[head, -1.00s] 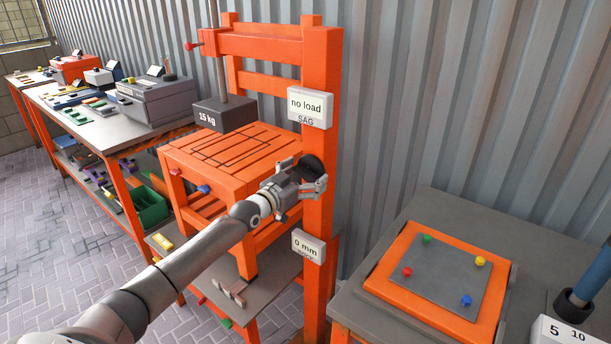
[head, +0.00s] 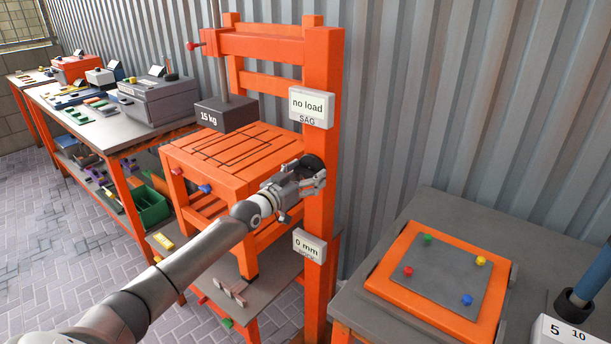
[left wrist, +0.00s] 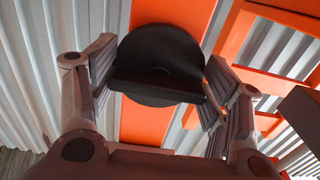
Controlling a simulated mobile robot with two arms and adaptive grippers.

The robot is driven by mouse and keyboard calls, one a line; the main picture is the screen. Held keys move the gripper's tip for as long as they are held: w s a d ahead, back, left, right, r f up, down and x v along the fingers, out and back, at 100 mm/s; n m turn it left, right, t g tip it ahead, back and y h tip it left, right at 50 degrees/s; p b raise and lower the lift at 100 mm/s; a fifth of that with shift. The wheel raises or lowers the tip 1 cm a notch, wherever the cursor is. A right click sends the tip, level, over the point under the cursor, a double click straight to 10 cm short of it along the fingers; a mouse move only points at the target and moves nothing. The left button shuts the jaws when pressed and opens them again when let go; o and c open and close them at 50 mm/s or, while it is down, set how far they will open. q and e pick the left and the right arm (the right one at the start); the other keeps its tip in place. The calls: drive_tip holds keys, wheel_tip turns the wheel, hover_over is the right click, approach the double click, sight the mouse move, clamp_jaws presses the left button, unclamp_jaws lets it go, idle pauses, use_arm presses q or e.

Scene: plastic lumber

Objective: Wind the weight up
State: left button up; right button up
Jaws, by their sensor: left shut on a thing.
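The dark grey weight marked "15 kg" (head: 226,114) hangs on a thin rod above the orange slatted stand (head: 228,158). It looks clear of the slats. A black round knob (head: 313,163) with a raised bar sits on the orange upright post (head: 320,205). My left gripper (head: 312,178) is at this knob. In the left wrist view its two fingers (left wrist: 160,88) stand either side of the knob's bar (left wrist: 158,83), shut on it. The knob's disc (left wrist: 160,48) shows behind. My right gripper is out of view.
On the post, one sign (head: 311,107) reads "no load / SAG" and a lower one (head: 309,246) reads "0 mm". A grey bench with an orange board (head: 410,297) is at right. A long workbench (head: 95,128) stands at left. Corrugated wall is close behind.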

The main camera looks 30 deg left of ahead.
use_arm(q)
drive_tip(key=shift+r, duration=0.25)
drive_tip(key=o, duration=1)
drive_tip(key=shift+w+f, duration=0.2)
drive_tip(key=shift+w, duration=0.1)
drive_tip(key=shift+s, duration=0.25)
drive_tip(key=s, duration=0.7)
drive_tip(key=s+a, duration=0.1)
drive_tip(key=s, duration=0.3)
drive_tip(key=shift+s, duration=0.35)
